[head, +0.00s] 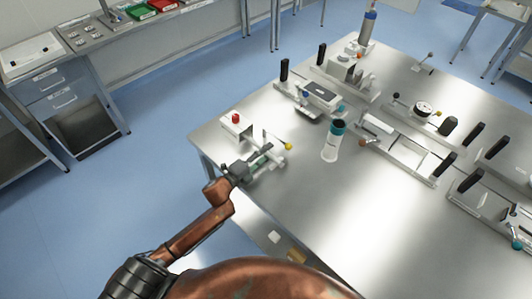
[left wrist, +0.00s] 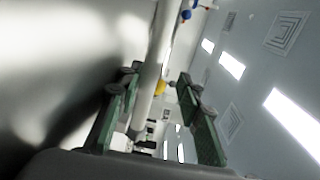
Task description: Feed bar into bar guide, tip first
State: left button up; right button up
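My left gripper (head: 258,160) is at the near left corner of the steel table, low beside a small fixture (head: 246,131) with a red button and a yellow knob (head: 288,146). In the left wrist view its two green-padded fingers (left wrist: 163,115) stand apart. A pale round bar (left wrist: 152,75) runs between them, close to the left finger, with a gap to the right finger. I cannot tell whether the bar is separate or part of the fixture. In the head view the gripper partly hides this spot. I cannot tell which part is the bar guide. My right gripper is not in view.
Several metal fixtures with black handles (head: 318,97) fill the table's back and right. The table's near middle (head: 320,205) is clear. A workbench (head: 95,42) stands at the far left.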

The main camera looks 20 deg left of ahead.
pick_arm(q)
jog(key=f, duration=0.2)
jog(key=shift+s+f, duration=0.35)
jog(key=shift+s, duration=0.25)
jog(key=v, duration=0.3)
jog(key=r+v, duration=0.1)
jog(key=v, duration=0.3)
jog(key=r+v, duration=0.1)
jog(key=v, duration=0.2)
jog(key=shift+a, duration=0.25)
jog(key=shift+s+a+r, duration=0.1)
jog(key=shift+s+r, duration=0.1)
jog(key=shift+s, duration=0.2)
jog(key=shift+r, duration=0.15)
